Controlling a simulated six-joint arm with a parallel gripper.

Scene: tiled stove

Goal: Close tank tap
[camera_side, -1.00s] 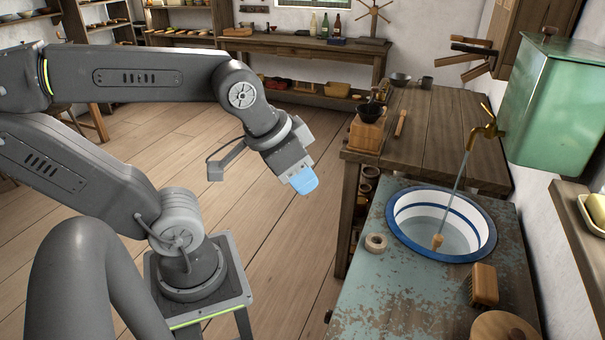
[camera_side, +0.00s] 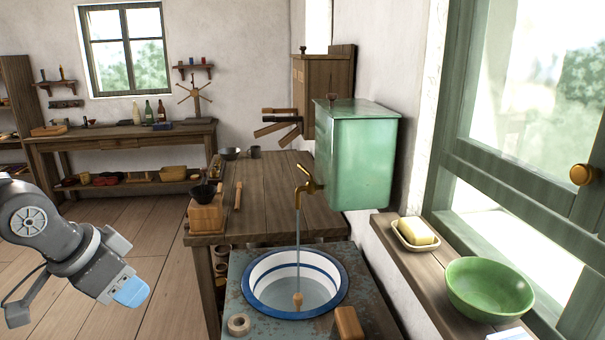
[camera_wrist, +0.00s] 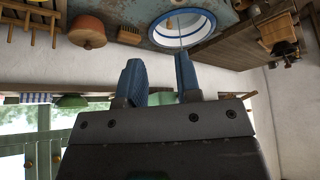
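The green tank (camera_side: 357,155) hangs on the wall above the wash stand in the side view. Its brass tap (camera_side: 308,182) sticks out from the tank's left side, and a thin stream of water runs from it into the blue-rimmed white basin (camera_side: 258,272). My gripper (camera_side: 131,291) is at the lower left of the side view, well apart from the tap, over the floor. In the wrist view my gripper's two blue fingers (camera_wrist: 161,78) stand apart with nothing between them. The basin (camera_wrist: 155,27) shows beyond them; the tap is not clear there.
A wooden table (camera_side: 270,200) stands behind the basin, with a mortar on a block (camera_side: 207,208). A wooden brush (camera_side: 348,324) and a ring (camera_side: 239,324) lie on the stand. The sill at right holds a soap dish (camera_side: 415,236) and a green bowl (camera_side: 489,289).

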